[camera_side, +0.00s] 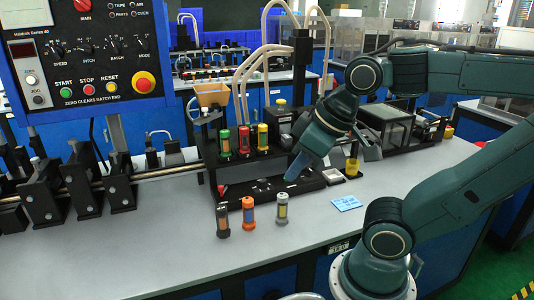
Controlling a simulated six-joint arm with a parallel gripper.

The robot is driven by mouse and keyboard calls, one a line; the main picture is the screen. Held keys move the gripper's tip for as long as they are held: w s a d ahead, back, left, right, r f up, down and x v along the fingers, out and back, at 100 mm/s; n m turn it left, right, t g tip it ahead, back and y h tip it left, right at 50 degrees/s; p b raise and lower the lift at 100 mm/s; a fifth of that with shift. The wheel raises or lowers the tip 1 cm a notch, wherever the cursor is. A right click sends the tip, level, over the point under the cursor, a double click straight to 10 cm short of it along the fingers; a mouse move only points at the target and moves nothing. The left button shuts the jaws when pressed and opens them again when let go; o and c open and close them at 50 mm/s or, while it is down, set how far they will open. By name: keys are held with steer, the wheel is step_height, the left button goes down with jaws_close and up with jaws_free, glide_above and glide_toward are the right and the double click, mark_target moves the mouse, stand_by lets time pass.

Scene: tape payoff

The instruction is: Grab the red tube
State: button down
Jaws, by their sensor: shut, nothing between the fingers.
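The red tube (243,140) stands upright in the black rack (222,180), between a green tube (225,144) on its left and a yellow tube (262,138) on its right. My gripper (296,168) is shut and empty. It points down and to the left over the black base plate, to the right of the red tube and apart from it in the picture. The lower end of the red tube sits close to the rack, so its seat is hard to make out.
Grey (222,221), orange (248,214) and grey-yellow (282,208) tubes stand on the grey table in front of the rack. A blue card (346,203) lies to their right. A black post with pale hoses rises behind the rack.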

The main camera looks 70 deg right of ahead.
steer(key=c, duration=2.1)
jaws_free()
steer(key=o, duration=1.1)
